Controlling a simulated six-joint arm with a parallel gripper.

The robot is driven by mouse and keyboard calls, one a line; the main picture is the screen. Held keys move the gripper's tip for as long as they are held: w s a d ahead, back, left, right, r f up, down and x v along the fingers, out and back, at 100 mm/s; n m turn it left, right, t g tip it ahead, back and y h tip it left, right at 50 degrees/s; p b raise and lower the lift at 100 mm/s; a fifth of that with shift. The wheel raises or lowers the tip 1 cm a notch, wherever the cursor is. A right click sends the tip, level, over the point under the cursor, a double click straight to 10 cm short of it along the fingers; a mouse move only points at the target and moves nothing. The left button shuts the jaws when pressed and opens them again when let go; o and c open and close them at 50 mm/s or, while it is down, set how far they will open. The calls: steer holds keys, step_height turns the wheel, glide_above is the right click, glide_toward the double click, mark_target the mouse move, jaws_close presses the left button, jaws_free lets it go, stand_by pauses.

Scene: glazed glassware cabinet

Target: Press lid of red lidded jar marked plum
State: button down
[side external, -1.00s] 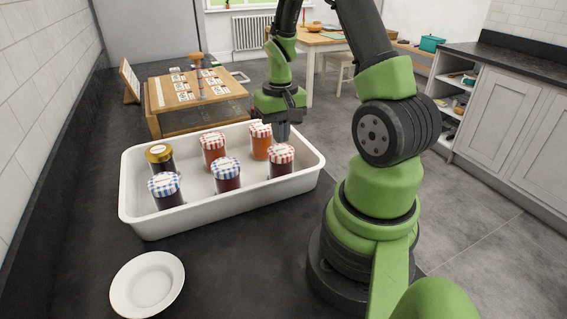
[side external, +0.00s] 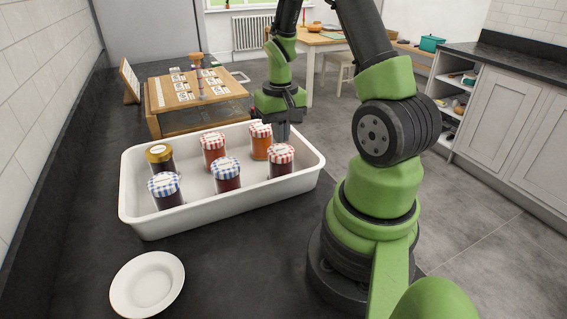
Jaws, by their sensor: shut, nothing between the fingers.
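Three jars with red-checked lids stand in the white tray (side external: 232,204). One red-lidded jar with dark contents (side external: 281,171) is at the front right. Another with orange-red contents (side external: 213,156) is at the back middle, and one with orange contents (side external: 261,149) is at the back right. The lid labels are too small to read, so I cannot tell which is marked plum. My gripper (side external: 283,136) is shut and empty, pointing down close to the front right jar's lid, seen just behind it. I cannot tell whether it touches.
Two blue-checked jars (side external: 165,193) (side external: 227,182) and a gold-lidded jar (side external: 160,153) share the tray. A wooden box with label cards (side external: 188,92) stands behind it. A white plate (side external: 147,284) lies in front. The dark counter between plate and tray is clear.

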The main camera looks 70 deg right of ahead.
steer(key=shift+f, duration=1.15)
stand_by(0.7)
step_height(320, 180, up, 8)
stand_by(0.6)
stand_by(1.2)
